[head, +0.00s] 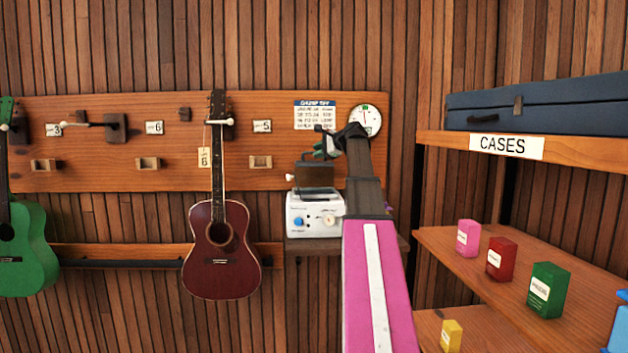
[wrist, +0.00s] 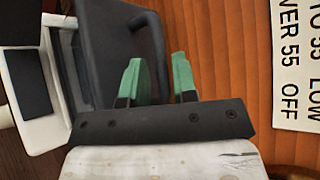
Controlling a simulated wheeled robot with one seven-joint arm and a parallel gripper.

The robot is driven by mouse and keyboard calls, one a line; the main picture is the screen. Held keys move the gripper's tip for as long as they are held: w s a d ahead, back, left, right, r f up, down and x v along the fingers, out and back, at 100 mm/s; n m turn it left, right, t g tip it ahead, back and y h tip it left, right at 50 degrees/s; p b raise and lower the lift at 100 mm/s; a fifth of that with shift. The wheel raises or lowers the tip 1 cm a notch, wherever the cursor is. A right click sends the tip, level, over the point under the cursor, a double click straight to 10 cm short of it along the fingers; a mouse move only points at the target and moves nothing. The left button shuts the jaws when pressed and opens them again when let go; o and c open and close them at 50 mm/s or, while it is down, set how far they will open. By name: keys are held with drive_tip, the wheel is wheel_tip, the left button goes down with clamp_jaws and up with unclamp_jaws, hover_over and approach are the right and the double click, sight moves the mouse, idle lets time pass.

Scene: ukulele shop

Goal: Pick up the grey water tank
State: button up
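The grey water tank (head: 315,175) is a dark, see-through block on top of a white humidifier unit (head: 315,216) in the head view. A small dark handle shows at its top. My gripper (head: 324,146) is just above the tank, near its top right. In the wrist view, the dark grey tank (wrist: 98,45) fills the upper left, with a rounded edge bar. The green fingertips of my gripper (wrist: 160,78) stand apart. The bar's edge appears to run between them, with no clear grip on it. My arm hides the unit's right side.
A wall board (head: 100,180) behind holds a dark red ukulele (head: 222,250), a green one (head: 27,250), a notice (head: 315,115) and a round dial (head: 365,120). On the right, shelves carry a blue case (head: 560,103) and several small boxes.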

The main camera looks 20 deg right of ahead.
drive_tip(key=shift+x, duration=0.9)
clamp_jaws()
drive_tip(key=shift+r, duration=0.1)
